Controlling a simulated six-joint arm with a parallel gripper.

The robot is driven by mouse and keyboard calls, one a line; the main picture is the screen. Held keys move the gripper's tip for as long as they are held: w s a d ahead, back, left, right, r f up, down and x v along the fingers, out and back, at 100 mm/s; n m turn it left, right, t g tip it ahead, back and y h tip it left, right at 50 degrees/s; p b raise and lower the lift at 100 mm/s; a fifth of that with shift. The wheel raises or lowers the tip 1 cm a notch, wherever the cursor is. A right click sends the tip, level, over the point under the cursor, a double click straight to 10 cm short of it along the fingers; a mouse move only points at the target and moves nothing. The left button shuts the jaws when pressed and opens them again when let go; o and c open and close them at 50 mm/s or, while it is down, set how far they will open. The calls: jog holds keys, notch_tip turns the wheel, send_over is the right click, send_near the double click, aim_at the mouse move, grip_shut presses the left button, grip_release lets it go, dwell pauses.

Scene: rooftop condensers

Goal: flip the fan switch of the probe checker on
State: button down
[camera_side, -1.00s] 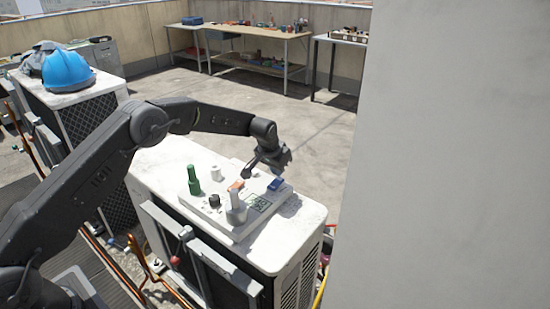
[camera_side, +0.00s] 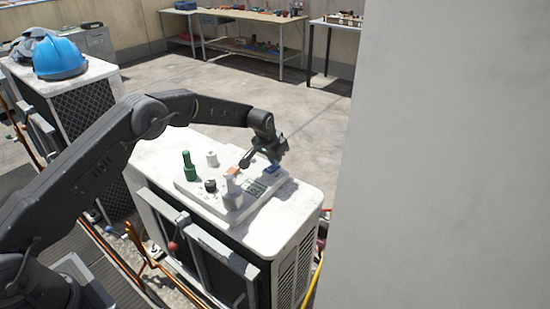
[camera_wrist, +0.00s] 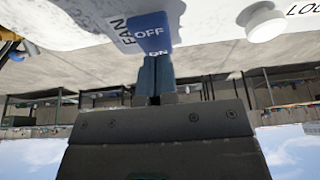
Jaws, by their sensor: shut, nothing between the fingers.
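The probe checker (camera_side: 215,203) is a pale box lying on top of a white condenser. Its blue fan switch (camera_side: 271,168) is at the far right end. In the wrist view, the fan switch (camera_wrist: 150,31) is a blue rocker marked OFF and ON, beside the word FAN. I cannot tell which way it is tilted. My gripper (camera_side: 275,161) is over the switch in the side view. In the wrist view, my gripper (camera_wrist: 155,60) is shut and empty, with its fingertips at the ON end of the switch, partly covering it. Whether they touch is unclear.
The checker also carries a green upright part (camera_side: 189,166), a white knob (camera_side: 212,159), a black knob (camera_side: 210,186), a grey-white upright piece (camera_side: 232,194) and a display (camera_side: 256,188). A large pale wall (camera_side: 450,160) fills the right side. A blue helmet (camera_side: 60,57) rests on another condenser.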

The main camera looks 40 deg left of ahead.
jog(key=shift+s, duration=0.8)
jog(key=shift+r, duration=0.1)
jog(key=shift+r, duration=0.5)
jog(key=v, duration=1.3)
jog(key=shift+w, duration=0.25)
jog(key=shift+r, duration=0.1)
jog(key=shift+w+r, duration=0.2)
jog(key=shift+w, duration=0.25)
jog(key=x, duration=1.4)
jog(key=shift+s+f, duration=0.15)
jog(key=shift+s, duration=0.3)
